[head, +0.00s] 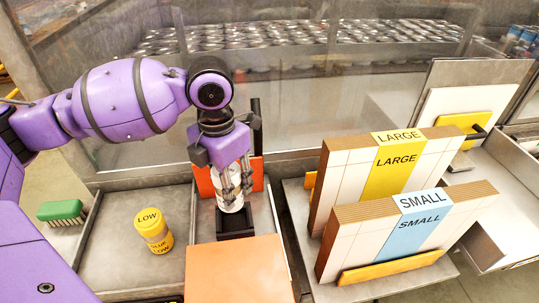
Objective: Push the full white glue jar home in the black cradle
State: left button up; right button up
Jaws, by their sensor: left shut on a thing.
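The white glue jar (230,203) stands upright, with its lower end at the black cradle (237,222). My left gripper (232,190) comes down on the jar from above, and its fingers are shut around the jar's upper part. The fingers hide much of the jar. I cannot tell how deep the jar sits in the cradle. My right gripper is not in view.
A yellow jar marked LOW (153,231) stands on the grey tray left of the cradle. A green brush (62,211) lies farther left. An orange block (240,270) is in front. Panels marked LARGE (398,162) and SMALL (415,226) stand at right.

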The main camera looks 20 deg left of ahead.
pick_arm(q)
jog(key=shift+f, duration=0.65)
notch_tip(320, 180, down, 4)
jog(key=shift+s+r+b, duration=0.1)
jog(key=shift+r+b, duration=0.15)
jog(key=shift+b, duration=0.9)
jog(key=shift+f, duration=0.9)
jog(key=shift+f+b, duration=0.3)
jog(key=shift+f, duration=0.5)
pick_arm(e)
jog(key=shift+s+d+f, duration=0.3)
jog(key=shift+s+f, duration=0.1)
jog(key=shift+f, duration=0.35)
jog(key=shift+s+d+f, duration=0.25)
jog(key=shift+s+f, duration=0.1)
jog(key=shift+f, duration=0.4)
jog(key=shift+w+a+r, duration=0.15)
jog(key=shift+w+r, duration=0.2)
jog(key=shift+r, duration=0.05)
pick_arm(q)
jog(key=shift+p, duration=0.45)
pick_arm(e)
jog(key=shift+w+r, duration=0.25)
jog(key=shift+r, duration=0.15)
